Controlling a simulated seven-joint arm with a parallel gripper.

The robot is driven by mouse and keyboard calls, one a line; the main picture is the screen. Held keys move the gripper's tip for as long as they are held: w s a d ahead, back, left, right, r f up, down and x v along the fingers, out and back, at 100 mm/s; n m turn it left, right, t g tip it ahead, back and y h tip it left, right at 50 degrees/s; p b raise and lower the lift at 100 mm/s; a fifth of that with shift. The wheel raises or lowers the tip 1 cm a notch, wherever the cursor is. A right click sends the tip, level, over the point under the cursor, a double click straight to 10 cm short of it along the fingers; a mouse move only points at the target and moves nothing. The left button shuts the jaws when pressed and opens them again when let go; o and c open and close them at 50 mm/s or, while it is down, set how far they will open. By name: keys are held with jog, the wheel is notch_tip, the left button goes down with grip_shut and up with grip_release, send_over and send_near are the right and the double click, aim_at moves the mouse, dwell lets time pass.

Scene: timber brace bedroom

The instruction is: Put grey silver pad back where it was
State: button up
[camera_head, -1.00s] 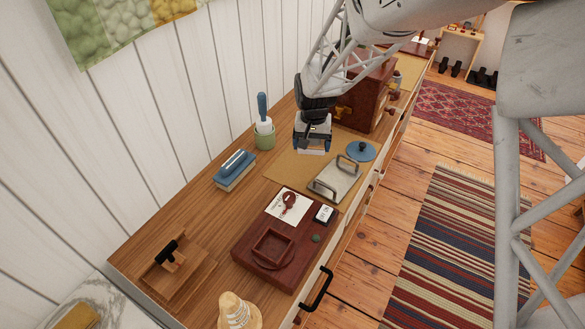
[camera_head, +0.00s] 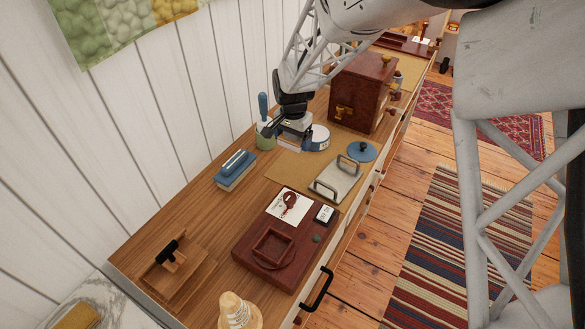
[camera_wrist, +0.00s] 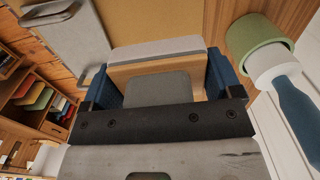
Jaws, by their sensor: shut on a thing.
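My gripper (camera_head: 290,137) is low over the back of the dresser top, beside the green cup. In the wrist view its blue fingers (camera_wrist: 158,80) are closed on the sides of a block-like thing. I take this for the grey silver pad (camera_wrist: 155,50); it shows a grey strip beyond the fingertips and a tan part between them. In the head view only a pale edge of the pad (camera_head: 289,147) shows below the gripper. My gripper hides most of it, and I cannot tell whether it touches the surface below.
A green cup (camera_head: 265,140) with a blue-handled tool stands close left. A white round thing (camera_head: 319,138) is close right. A grey tray with handles (camera_head: 337,180), a blue disc (camera_head: 361,151) and a dark red cabinet (camera_head: 361,92) are nearby. Blue books (camera_head: 234,172) lie left.

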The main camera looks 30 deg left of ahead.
jog(key=shift+f, duration=0.1)
send_over(293, 168)
jog(key=shift+f, duration=3.05)
jog(key=shift+f, duration=1.85)
jog(key=shift+f, duration=0.15)
jog(key=o, duration=0.7)
notch_tip(293, 168, up, 12)
jog(key=shift+r, duration=0.15)
